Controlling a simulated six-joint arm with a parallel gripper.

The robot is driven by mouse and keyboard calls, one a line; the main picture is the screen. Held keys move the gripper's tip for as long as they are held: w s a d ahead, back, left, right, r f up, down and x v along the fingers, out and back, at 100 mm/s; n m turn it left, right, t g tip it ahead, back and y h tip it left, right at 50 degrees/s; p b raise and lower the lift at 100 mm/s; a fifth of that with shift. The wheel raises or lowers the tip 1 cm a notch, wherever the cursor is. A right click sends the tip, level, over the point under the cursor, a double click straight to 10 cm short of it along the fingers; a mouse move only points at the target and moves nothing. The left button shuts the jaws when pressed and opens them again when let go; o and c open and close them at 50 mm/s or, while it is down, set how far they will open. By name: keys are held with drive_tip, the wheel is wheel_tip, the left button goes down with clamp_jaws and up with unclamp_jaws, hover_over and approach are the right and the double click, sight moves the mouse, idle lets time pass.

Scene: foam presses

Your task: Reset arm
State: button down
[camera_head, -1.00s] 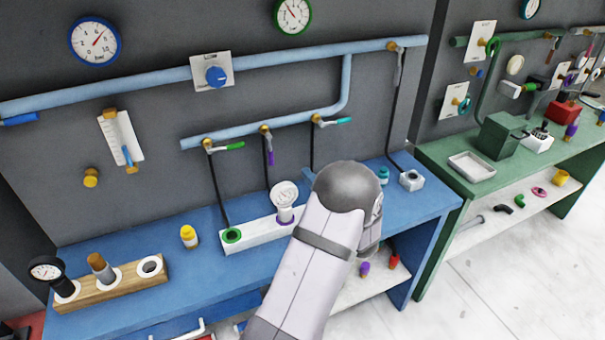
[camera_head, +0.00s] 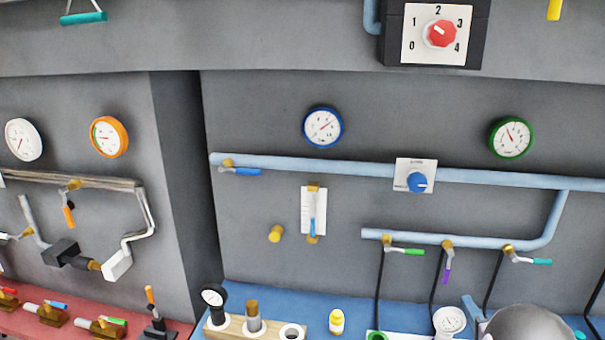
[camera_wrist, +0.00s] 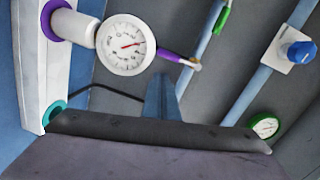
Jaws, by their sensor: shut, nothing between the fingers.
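My gripper (camera_wrist: 161,97) shows in the wrist view as blue-grey fingers standing up from the dark bar of my wrist. The fingers are shut with nothing between them. Beyond them are a white-faced gauge (camera_wrist: 126,45) on a white block (camera_wrist: 32,70), and a purple-handled valve (camera_wrist: 178,59). In the head view, the grey rounded part of my arm is at the bottom right edge, beside the same gauge (camera_head: 449,321). Most of my arm is cut off below that picture.
The blue bench (camera_head: 385,314) holds a wooden block (camera_head: 234,328) with sockets and a yellow bottle (camera_head: 337,321). Above are a blue pipe (camera_head: 310,164), hanging valves with green (camera_head: 405,251) and teal handles, and a blue dial (camera_head: 417,182). A red bench (camera_head: 45,325) stands left.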

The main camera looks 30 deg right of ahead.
drive_tip(key=w+a+n+g+y+p, duration=0.25)
drive_tip(key=w+a+n, duration=0.3)
drive_tip(key=w, duration=0.75)
drive_tip(key=w+a+r+n+g+y+p, duration=0.1)
drive_tip(key=w+a+n+y+p, duration=0.15)
drive_tip(key=a, duration=0.55)
drive_tip(key=w+a+n+g+y+p, duration=0.15)
drive_tip(key=w+a+n, duration=0.25)
drive_tip(key=a, duration=0.5)
drive_tip(key=s+a+n+g+y+p, duration=0.25)
drive_tip(key=a+n, duration=0.25)
drive_tip(key=a, duration=1)
drive_tip(key=s+a+r+n+g+y+p, duration=0.1)
drive_tip(key=s+a+n+g, duration=0.1)
drive_tip(key=s+a+n, duration=0.35)
drive_tip(key=s+a+r+n+g+y+p, duration=0.1)
drive_tip(key=s+a+r+n+g, duration=0.15)
drive_tip(key=s+a, duration=0.6)
wheel_tip(320, 180, down, 18)
drive_tip(key=w+a+m+b, duration=0.1)
drive_tip(key=w+a+b, duration=0.1)
drive_tip(key=b, duration=1.5)
drive_tip(key=shift+w+r, duration=0.2)
drive_tip(key=shift+w, duration=0.25)
